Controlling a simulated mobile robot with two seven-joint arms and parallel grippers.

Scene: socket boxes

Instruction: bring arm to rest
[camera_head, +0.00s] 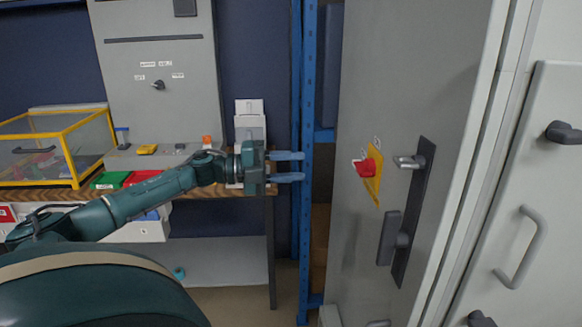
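My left arm reaches in from the left across the front of the workbench. My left gripper (304,167) points right, with two blue-grey fingers a clear gap apart and nothing between them. Its fingertips show in front of the blue upright post (308,90); I cannot tell whether they touch it. My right gripper is not in the picture.
A grey cabinet door (400,60) with a red switch on a yellow plate (374,175) and a dark handle (410,210) stands to the right. The workbench (275,210) holds a yellow-framed clear box (75,121) and small coloured items. Bare floor (240,305) shows below.

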